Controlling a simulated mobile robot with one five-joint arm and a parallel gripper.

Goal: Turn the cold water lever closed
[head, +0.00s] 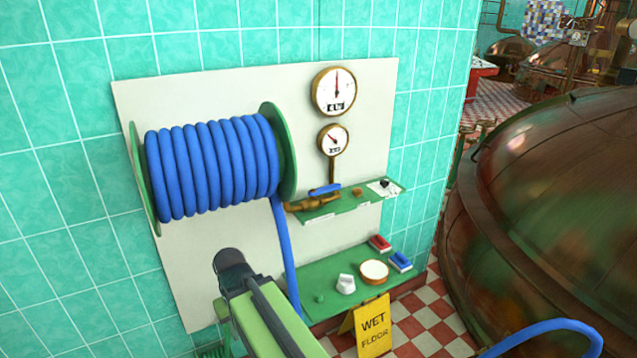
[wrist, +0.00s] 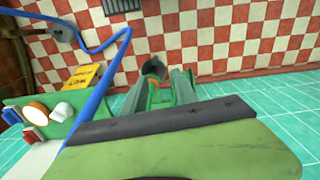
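A blue lever (head: 325,188) sits on a brass valve and pipe (head: 312,204) at the left end of the green upper shelf, below the gauges. The lever lies roughly along the pipe. My green arm (head: 270,315) rises from the bottom of the head view to a dark joint, below and left of the lever and well apart from it. My gripper's fingers cannot be made out in the head view. In the wrist view a broad green part with a dark edge (wrist: 165,122) fills the foreground; it appears to be mine. The lever does not show there.
A blue hose reel (head: 212,165) hangs left of the valve, its hose (head: 284,250) dropping past my arm. Two gauges (head: 334,91) (head: 333,140) are above. The lower shelf (head: 325,268) holds small items. A yellow sign (head: 373,326) and a copper kettle (head: 545,210) stand right.

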